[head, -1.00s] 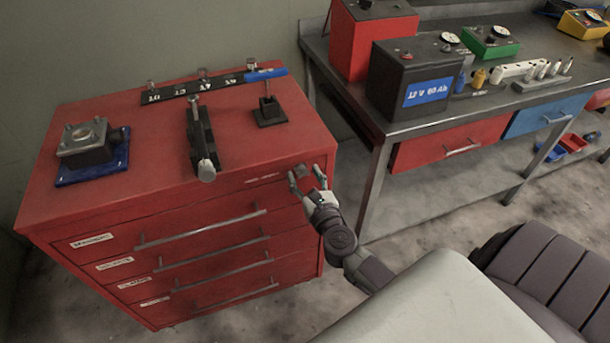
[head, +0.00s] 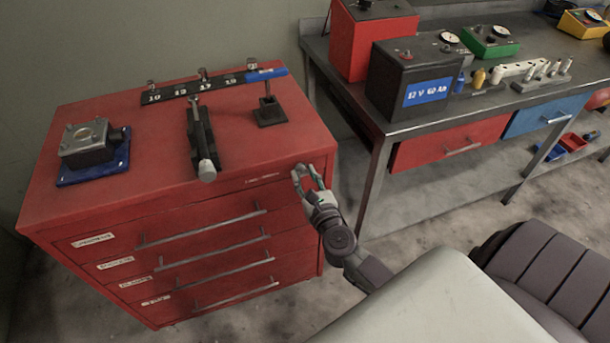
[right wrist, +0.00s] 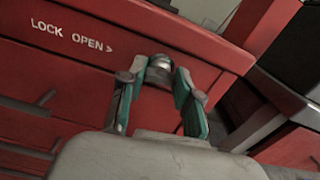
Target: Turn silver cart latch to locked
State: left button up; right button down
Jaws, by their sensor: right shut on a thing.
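The silver latch (right wrist: 160,66) is a small rounded knob on the upper right front of the red tool cart (head: 90,210). The words LOCK and OPEN with an arrow are printed to its left in the right wrist view. My right gripper (right wrist: 159,78) is shut on the latch, with a teal-padded finger on each side of it. In the head view my right gripper (head: 308,176) is at the cart's upper right front corner and its fingers largely hide the latch. My left gripper is not in view.
On the cart top stand a clamp tool (head: 203,145), a black post stand (head: 270,112), a device on a blue base (head: 92,150) and a numbered socket rail (head: 190,92). A metal workbench (head: 425,122) with a black battery (head: 412,80) stands to the right.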

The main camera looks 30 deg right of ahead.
jog(key=n+p, duration=0.2)
jog(key=n, duration=0.2)
jog(key=n+p, duration=0.1)
jog(key=n, duration=0.3)
jog(key=shift+n+p, duration=0.3)
jog(key=shift+p, duration=0.1)
jog(key=n+p, duration=0.1)
jog(key=n, duration=0.3)
jog(key=shift+n+p, duration=0.3)
jog(key=shift+a+f+n+p, duration=0.1)
jog(key=shift+n+p, duration=0.5)
jog(key=shift+n, duration=1.2)
jog(key=c, duration=0.8)
grip_release()
